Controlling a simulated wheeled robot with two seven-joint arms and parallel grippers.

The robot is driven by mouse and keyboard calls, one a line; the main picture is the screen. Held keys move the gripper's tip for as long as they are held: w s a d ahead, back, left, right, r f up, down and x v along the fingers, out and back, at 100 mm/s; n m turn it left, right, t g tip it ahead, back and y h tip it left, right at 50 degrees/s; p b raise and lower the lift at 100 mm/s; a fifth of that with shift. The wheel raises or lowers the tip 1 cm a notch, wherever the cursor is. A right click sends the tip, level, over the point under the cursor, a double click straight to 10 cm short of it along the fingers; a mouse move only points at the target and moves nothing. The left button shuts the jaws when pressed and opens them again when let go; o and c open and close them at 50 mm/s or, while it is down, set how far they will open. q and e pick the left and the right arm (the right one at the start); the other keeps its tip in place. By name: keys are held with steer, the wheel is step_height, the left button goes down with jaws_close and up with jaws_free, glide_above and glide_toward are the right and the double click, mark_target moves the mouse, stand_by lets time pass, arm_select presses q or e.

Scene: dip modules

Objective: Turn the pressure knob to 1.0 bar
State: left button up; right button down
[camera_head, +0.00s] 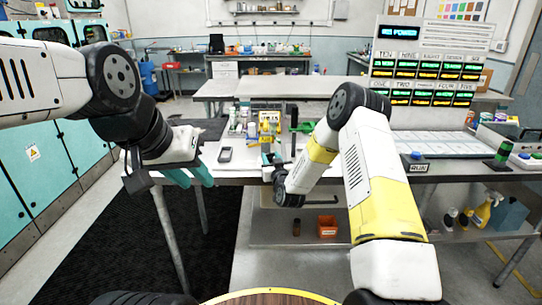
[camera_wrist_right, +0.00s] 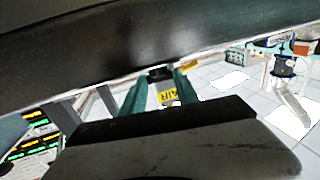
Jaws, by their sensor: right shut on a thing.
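In the right wrist view, a black knob (camera_wrist_right: 160,73) sits between the teal fingertips of my right gripper (camera_wrist_right: 160,88), which is shut on it. A yellow AIR label (camera_wrist_right: 167,97) shows between the fingers. No pressure reading can be made out. In the head view my right gripper (camera_head: 271,160) is at the front edge of the bench, partly hidden by its own wrist, and the knob cannot be told apart there. My left gripper (camera_head: 193,174) is open and empty, its teal fingers apart, in front of the bench's left part.
A green stand (camera_head: 300,127) is beside the fixture. A display board (camera_head: 425,75) stands at the right. An orange bin (camera_head: 327,227) is on the shelf below.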

steer(key=shift+a+h, duration=0.15)
steer(key=shift+h, duration=0.15)
steer(key=m+h, duration=0.2)
steer(key=h, duration=0.1)
steer(key=a+m+h, duration=0.1)
steer(key=m+h, duration=0.2)
steer(key=h, duration=0.1)
steer(key=shift+a, duration=0.15)
steer(key=shift+w+a+m+g+h, duration=0.15)
steer(key=shift+m+g+h, duration=0.45)
steer(key=shift+m+h, duration=0.8)
steer(key=shift+w+a+m+g+h, duration=0.15)
steer(key=shift+m+g+h, duration=0.6)
steer(key=shift+h, duration=1.15)
steer(key=shift+s+m+h, duration=0.1)
steer(key=shift+m+h, duration=0.15)
steer(key=shift+h, duration=0.05)
steer(key=c, duration=0.9)
jaws_free()
